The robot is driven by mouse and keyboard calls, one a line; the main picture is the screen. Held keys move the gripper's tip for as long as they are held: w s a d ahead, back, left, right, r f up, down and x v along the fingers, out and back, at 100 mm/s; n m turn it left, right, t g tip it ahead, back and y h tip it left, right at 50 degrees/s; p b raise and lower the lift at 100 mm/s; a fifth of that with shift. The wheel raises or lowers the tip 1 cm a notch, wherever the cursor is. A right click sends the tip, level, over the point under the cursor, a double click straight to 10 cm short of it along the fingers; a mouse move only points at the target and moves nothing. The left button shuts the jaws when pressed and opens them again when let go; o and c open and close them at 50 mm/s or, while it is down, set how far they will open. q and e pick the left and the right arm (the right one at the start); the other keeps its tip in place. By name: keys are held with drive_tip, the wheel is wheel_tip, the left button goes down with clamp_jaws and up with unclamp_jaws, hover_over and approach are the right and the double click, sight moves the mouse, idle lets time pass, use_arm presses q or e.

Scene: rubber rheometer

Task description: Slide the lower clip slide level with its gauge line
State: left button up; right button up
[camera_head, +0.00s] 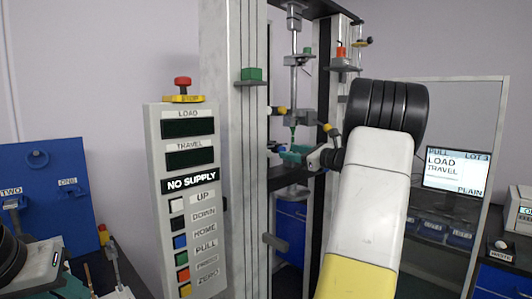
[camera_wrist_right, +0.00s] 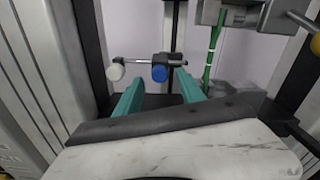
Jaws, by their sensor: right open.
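My right gripper (camera_wrist_right: 160,90) shows two teal fingers spread apart, with nothing between them. The blue end lies in line with the gap between the fingers. I cannot tell for sure whether this is the lower clip slide, and no gauge line is readable. In the head view my right gripper (camera_head: 292,154) is inside the test frame, below the grip that holds a green strip (camera_head: 293,131).
The tester's column (camera_head: 235,190) and panel (camera_head: 185,200) reading "NO SUPPLY" stand left of my right arm. A green strip (camera_wrist_right: 214,50) hangs from a metal grip (camera_wrist_right: 240,14) at right in the wrist view. A monitor (camera_head: 456,173) and a blue board (camera_head: 50,190) flank the tester.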

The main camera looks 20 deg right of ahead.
drive_tip(key=v, duration=0.5)
drive_tip(key=shift+s+d, duration=0.15)
drive_tip(key=shift+s, duration=0.2)
